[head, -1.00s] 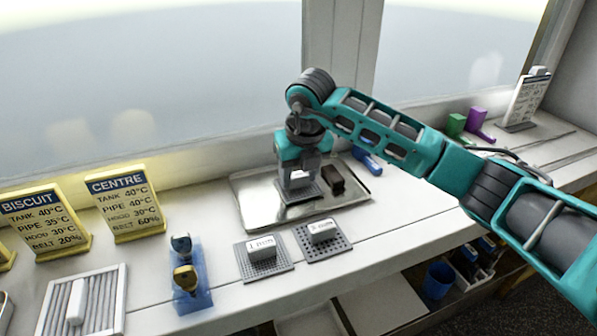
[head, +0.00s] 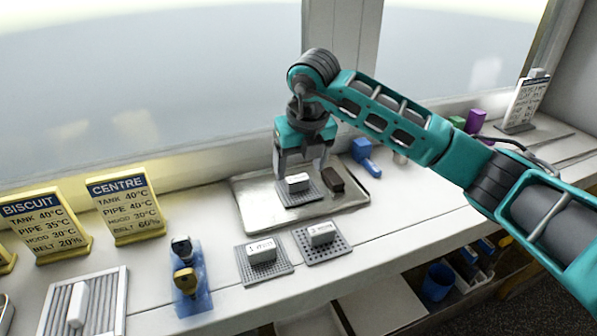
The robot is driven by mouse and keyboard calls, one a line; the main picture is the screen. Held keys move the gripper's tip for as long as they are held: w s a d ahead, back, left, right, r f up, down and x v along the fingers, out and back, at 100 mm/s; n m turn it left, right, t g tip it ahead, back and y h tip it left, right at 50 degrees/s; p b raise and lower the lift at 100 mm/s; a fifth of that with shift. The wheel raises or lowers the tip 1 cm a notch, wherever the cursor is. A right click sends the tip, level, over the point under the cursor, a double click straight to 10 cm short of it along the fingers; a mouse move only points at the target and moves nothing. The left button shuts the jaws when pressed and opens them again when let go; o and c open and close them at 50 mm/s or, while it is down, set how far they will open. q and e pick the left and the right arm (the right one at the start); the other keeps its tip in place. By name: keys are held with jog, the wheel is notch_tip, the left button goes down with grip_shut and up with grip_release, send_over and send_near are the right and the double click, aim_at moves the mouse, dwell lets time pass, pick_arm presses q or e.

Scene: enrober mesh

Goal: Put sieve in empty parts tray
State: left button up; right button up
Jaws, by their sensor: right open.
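A sieve (head: 297,198), a dark perforated plate with a white labelled block handle, lies flat in a shallow metal tray (head: 251,217). Its label is too small to read surely. Two more sieves stand on the counter in front of the tray: one labelled 1 mm (head: 263,264) and one labelled 3 mm (head: 322,245). My left gripper is not in view.
Yellow signs, BISCUIT (head: 45,230) and CENTRE (head: 126,208), stand at left. A blue holder (head: 190,285) with two knobbed items and a slatted white rack (head: 100,300) are at front left. A blue tool (head: 364,155) lies behind the tray. The counter's right part has free room.

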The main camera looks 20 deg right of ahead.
aim_at(303, 198)
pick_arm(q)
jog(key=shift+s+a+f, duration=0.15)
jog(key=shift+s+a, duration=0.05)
pick_arm(e)
jog(key=v, duration=0.8)
jog(key=shift+r, duration=0.15)
jog(key=shift+s, duration=0.1)
